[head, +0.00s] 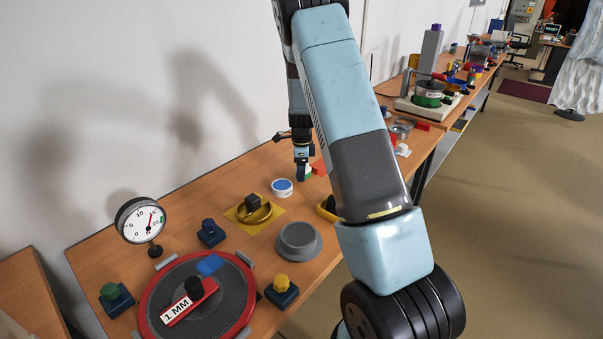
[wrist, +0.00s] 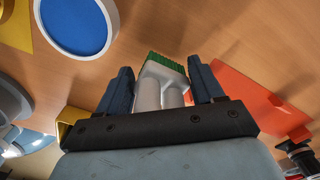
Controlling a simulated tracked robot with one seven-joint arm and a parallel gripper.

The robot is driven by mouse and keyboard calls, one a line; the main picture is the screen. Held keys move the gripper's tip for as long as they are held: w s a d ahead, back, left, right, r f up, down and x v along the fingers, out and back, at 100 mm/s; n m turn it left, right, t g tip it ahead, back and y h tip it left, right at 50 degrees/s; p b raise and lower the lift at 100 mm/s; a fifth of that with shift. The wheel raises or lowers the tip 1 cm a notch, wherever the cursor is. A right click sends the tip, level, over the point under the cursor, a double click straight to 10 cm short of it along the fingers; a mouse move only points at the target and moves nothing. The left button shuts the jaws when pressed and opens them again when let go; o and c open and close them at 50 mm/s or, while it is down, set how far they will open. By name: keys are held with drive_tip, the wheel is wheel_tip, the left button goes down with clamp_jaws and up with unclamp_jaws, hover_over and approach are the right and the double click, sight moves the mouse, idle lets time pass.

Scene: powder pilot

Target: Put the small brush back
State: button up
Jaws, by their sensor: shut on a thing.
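My gripper (head: 303,172) is over the far part of the wooden table, beyond the white round dish. In the wrist view its two dark blue fingers (wrist: 160,82) are shut on the small brush (wrist: 164,82), which has a pale body and green bristles pointing away from the wrist. In the head view only a little of the brush (head: 306,175) shows under the fingers. I cannot tell whether the bristles touch the table. A flat orange-red piece (wrist: 262,98) lies close to the right finger; it also shows in the head view (head: 319,168).
The white dish with a blue top (head: 282,187) stands just nearer than my gripper. A yellow piece with a dark knob (head: 253,209), a grey bowl (head: 298,242), a red-rimmed sieve (head: 147,322) and a dial gauge (head: 141,219) stand nearer. My arm hides part of the table.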

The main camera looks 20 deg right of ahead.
drive_tip(key=shift+f, duration=0.7)
drive_tip(key=o, duration=1.6)
